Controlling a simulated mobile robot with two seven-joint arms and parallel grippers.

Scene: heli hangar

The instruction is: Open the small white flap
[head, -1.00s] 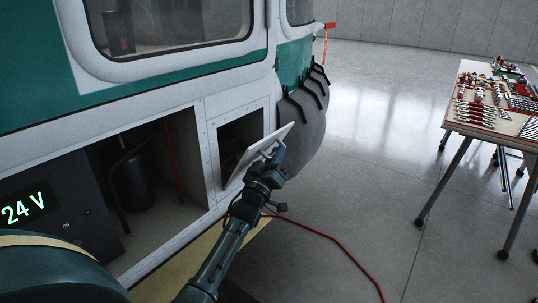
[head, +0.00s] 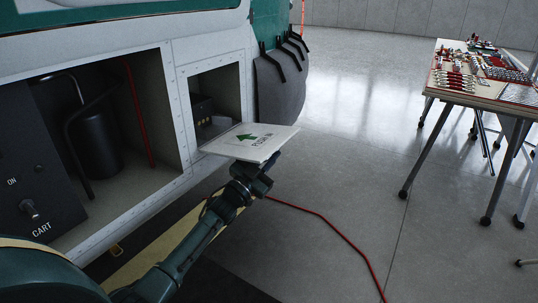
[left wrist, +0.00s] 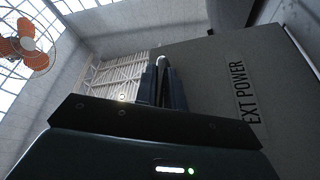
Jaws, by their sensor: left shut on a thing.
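The small white flap (head: 265,136) stands out almost level from the lower edge of a small compartment in the helicopter's side. Its upper face shows a green arrow and black lettering. In the left wrist view its other face (left wrist: 205,85) reads "EXT POWER". My left gripper (head: 268,163) is at the flap's outer right edge, below it, and shut on it. In the left wrist view the fingers (left wrist: 161,88) close around a pale metal piece by the flap's edge. The exact grip is partly hidden in the head view. My right gripper is not in view.
The small compartment (head: 235,88) behind the flap holds a dark box with connectors. A larger open bay (head: 140,190) with a dark cylinder is to its left. A red cable (head: 322,216) lies on the floor.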

